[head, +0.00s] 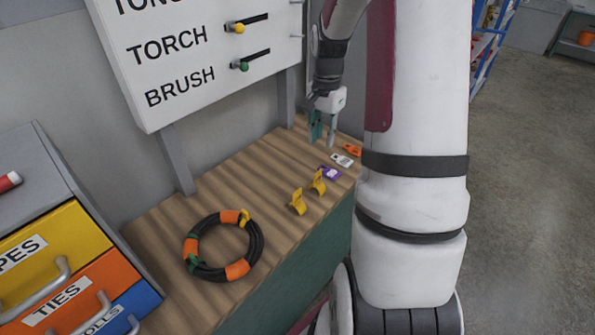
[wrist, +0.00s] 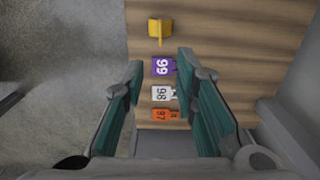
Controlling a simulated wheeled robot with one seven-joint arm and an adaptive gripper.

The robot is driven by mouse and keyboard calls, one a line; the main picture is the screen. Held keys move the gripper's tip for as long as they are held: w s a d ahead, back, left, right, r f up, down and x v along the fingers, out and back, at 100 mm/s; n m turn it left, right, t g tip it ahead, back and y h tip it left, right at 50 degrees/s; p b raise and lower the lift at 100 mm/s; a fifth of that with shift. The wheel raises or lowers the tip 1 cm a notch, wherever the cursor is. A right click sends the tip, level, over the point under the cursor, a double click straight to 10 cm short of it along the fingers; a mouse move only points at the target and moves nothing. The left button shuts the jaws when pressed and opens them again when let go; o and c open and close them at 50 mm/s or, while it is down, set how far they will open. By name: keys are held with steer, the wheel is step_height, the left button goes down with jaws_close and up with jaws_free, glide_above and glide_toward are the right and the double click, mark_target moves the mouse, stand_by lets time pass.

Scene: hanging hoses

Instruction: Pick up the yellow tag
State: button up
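Two yellow curved pieces stand on the wooden bench, a nearer one (head: 298,203) and a farther one (head: 318,183). One yellow piece (wrist: 160,28) shows in the wrist view, beyond my fingertips. A small yellow piece (head: 244,218) also sits on the coiled hose (head: 256,247). I cannot tell which of these is the yellow tag. My gripper (head: 324,136) is open and empty above the bench's far end, and its teal fingers also show in the wrist view (wrist: 160,66). The fingers are apart from the yellow pieces.
Purple (wrist: 162,67), white (wrist: 162,93) and orange (wrist: 161,114) numbered tags lie in a row beneath my open fingers. The bench (head: 240,185) is bare between hose and wall. A sign board (head: 190,105) rises behind it. A drawer cabinet (head: 90,240) stands left.

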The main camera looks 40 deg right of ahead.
mark_target(318, 172)
step_height(318, 172, down, 8)
steer(key=shift+a+f+p, duration=0.1)
steer(key=shift+f+p, duration=0.1)
steer(key=shift+p, duration=0.2)
steer(key=f, duration=0.2)
steer(key=a+f+p, duration=0.1)
steer(key=f, duration=0.1)
steer(key=shift+s+f, duration=0.1)
steer(key=shift+f, duration=0.05)
steer(key=shift+d+f, duration=0.1)
steer(key=shift+f, duration=0.4)
jaws_close()
